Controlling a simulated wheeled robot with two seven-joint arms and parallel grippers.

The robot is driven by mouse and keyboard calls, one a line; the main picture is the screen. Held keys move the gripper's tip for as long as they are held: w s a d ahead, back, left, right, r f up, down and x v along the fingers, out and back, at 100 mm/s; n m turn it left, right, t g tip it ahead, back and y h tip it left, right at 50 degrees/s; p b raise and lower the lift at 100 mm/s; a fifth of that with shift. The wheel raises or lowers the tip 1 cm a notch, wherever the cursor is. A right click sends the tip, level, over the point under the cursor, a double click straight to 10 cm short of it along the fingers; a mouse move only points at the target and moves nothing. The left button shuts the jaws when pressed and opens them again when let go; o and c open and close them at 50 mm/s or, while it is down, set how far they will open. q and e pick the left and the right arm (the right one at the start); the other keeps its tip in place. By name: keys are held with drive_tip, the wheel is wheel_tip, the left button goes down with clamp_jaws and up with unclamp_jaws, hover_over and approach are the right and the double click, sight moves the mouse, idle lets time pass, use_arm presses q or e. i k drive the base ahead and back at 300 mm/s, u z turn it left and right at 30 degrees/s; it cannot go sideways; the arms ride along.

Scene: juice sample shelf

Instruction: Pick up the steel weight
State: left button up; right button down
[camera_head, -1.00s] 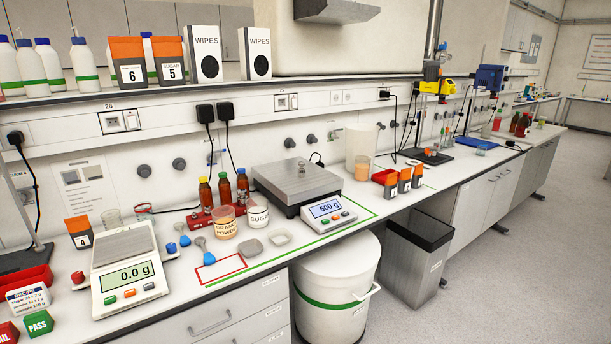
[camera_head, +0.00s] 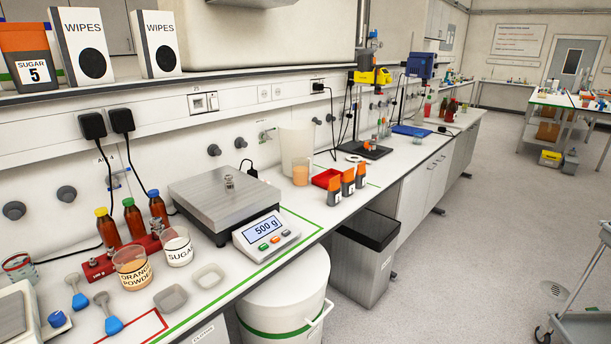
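The small steel weight (camera_head: 229,183) stands upright on the flat grey pan of the bench scale (camera_head: 205,198), near the middle of the pan. The scale's display (camera_head: 266,230) reads 500 g. Neither of my grippers shows in the head view.
An orange powder tub (camera_head: 132,270), a sugar tub (camera_head: 177,247) and several brown bottles stand left of the scale. A white bucket (camera_head: 285,300) and grey waste bin (camera_head: 364,258) stand below the bench edge.

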sight(229, 185)
drive_tip(key=z, duration=0.55)
drive_tip(key=i, duration=1.85)
drive_tip(key=u, duration=0.45)
